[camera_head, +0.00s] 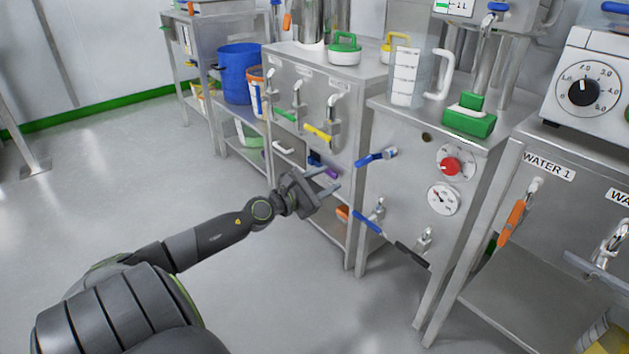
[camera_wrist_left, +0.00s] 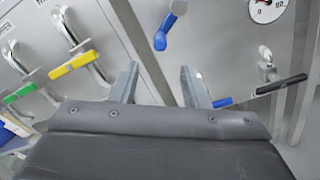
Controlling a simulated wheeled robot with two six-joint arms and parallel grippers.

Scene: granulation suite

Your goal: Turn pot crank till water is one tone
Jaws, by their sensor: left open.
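A lower blue lever (camera_head: 367,223) and a black handle (camera_head: 411,255) are on the same panel. I cannot tell which handle is the pot crank. No water surface is visible. My right gripper is out of view.
A red knob (camera_head: 450,167) and a gauge (camera_head: 443,199) are on the panel. Green (camera_head: 286,115) and yellow (camera_head: 317,132) handles stick out from the cabinet at left. An orange handle (camera_head: 512,220) hangs under WATER 1. The floor (camera_head: 190,180) left of the cabinets is clear.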

